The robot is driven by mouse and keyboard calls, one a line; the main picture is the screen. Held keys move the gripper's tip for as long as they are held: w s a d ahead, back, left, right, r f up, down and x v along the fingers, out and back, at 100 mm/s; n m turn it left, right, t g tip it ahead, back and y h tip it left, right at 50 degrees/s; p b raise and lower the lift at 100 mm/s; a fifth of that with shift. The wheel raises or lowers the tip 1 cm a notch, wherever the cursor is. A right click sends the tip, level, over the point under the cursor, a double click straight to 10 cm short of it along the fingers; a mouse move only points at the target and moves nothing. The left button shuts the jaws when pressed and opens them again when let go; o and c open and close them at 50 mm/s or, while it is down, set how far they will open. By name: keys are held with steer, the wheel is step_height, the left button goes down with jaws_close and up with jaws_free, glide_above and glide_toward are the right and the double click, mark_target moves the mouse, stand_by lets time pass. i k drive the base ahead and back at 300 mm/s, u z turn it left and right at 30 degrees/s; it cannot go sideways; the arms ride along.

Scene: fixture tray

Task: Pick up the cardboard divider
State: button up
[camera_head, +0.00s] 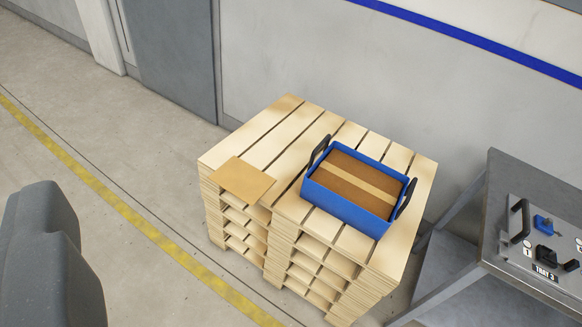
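A flat, square tan cardboard sheet (242,180) lies on the front left corner of a wooden pallet stack, its front edge reaching the pallet's edge. It looks like the divider. A blue tote (346,209) with two black handles stands on the right part of the stack. Inside it is a brown cardboard surface (345,190) with a lighter tan strip across its middle. A dark grey rounded part, apparently of my gripper (50,262), shows at the lower left, apart from the pallet and sheet. Its fingertips cannot be made out, and I see nothing held.
The wooden pallet stack (275,140) stands near a grey wall. At the right is a metal table (505,180) with a panel labelled TRAY 3 holding blue and black parts. A yellow line (130,215) runs along the clear floor at left.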

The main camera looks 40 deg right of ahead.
mark_target(245, 181)
steer(key=z, duration=0.8)
steer(key=i, duration=1.2)
steer(key=z, duration=0.55)
steer(key=k, duration=0.85)
steer(key=z, duration=0.15)
steer(key=i, duration=0.9)
steer(key=u, duration=0.05)
